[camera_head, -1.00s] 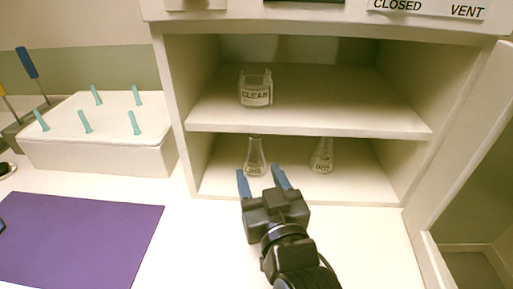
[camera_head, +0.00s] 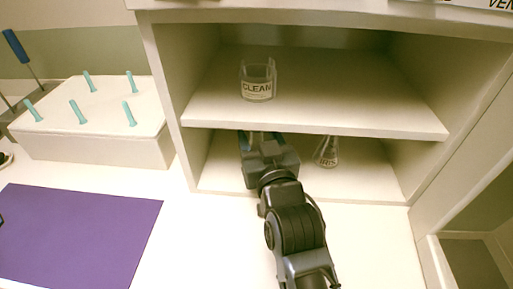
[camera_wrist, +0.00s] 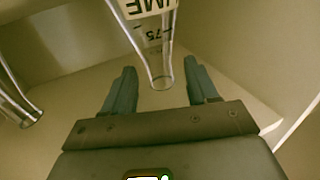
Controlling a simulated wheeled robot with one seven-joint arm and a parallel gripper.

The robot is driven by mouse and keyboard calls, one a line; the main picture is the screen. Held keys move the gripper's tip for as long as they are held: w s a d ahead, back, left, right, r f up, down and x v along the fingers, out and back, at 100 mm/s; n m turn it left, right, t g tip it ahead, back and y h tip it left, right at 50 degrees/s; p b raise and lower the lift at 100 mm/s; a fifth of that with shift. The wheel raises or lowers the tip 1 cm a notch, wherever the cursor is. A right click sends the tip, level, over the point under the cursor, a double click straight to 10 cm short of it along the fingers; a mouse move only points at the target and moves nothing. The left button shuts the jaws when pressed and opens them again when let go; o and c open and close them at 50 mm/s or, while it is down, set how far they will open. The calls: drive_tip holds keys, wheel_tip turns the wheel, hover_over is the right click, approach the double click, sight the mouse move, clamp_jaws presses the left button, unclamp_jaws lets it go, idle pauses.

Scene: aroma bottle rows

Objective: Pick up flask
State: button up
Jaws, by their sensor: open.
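A clear glass flask (camera_wrist: 155,50) stands in the lower shelf of the cabinet. In the wrist view its open mouth is between my fingertips, and its label, seen upside down, is only partly readable. My gripper (camera_head: 261,138) is open, reaching into the lower shelf with one blue finger on each side of the flask; I cannot tell whether they touch it. In the head view my gripper hides most of this flask. A second flask (camera_head: 327,152), labelled IRIS, stands to the right on the same shelf. Its rim shows at the left of the wrist view (camera_wrist: 30,116).
A clear beaker labelled CLEAN (camera_head: 257,82) stands on the upper shelf (camera_head: 340,100), whose edge is just above my gripper. The cabinet's side walls bound the space. A white rack with teal pegs (camera_head: 95,145) and a purple mat (camera_head: 75,235) lie to the left.

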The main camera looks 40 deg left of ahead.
drive_tip(key=shift+x, duration=0.9)
drive_tip(key=shift+s, duration=0.1)
clamp_jaws()
